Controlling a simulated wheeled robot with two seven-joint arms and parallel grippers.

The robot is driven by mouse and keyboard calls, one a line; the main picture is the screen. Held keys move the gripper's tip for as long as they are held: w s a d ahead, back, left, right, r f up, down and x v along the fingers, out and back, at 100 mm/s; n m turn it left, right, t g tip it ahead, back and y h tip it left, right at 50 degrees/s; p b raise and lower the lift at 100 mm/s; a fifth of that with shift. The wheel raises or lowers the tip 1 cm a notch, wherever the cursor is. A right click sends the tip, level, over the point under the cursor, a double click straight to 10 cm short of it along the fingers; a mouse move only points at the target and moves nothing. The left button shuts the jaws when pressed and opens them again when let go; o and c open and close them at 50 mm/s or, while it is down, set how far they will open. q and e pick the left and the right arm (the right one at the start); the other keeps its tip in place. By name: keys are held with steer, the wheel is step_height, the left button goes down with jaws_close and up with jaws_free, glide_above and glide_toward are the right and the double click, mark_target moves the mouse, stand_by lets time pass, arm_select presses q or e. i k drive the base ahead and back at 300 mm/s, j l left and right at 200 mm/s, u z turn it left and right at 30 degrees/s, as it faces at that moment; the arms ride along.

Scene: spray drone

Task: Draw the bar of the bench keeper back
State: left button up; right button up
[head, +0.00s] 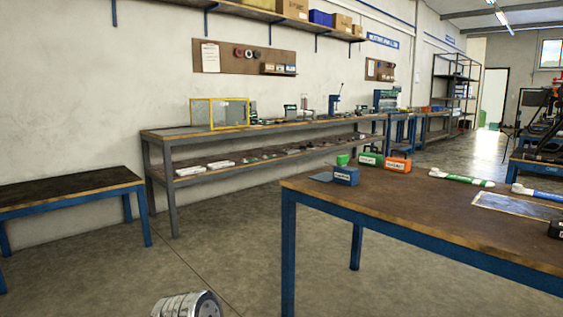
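I cannot make out the bench keeper or its bar for certain. A blue-framed table (420,211) with a brown top stands at the right. Near its left corner sits a small blue block with a white label (346,175), with a flat blue-grey piece (321,177) beside it. Behind it are a green labelled block (371,159) and an orange labelled block (398,164). The labels are too small to read. Neither of my grippers shows in the head view.
A low blue-legged bench (68,190) stands at the left. A long two-level workbench (262,131) runs along the wall, with a yellow-framed box (219,113) on top. Green-and-white and blue-and-white tubes lie on the right table.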

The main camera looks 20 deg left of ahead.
mark_target(342, 161)
steer(key=u, duration=0.25)
steer(key=i+j+z, duration=0.15)
steer(key=z, duration=0.2)
steer(key=i+j+z, duration=0.15)
steer(key=z, duration=0.2)
steer(key=i+j+z, duration=0.1)
steer(key=j+z, duration=0.15)
steer(key=z, duration=0.15)
steer(key=i+j+z, duration=0.15)
steer(key=j, duration=0.5)
steer(key=i+j+z, duration=0.15)
steer(key=j, duration=0.45)
steer(key=i+j+z, duration=0.15)
steer(key=j, duration=0.55)
steer(key=j+z, duration=0.15)
steer(key=j, duration=0.5)
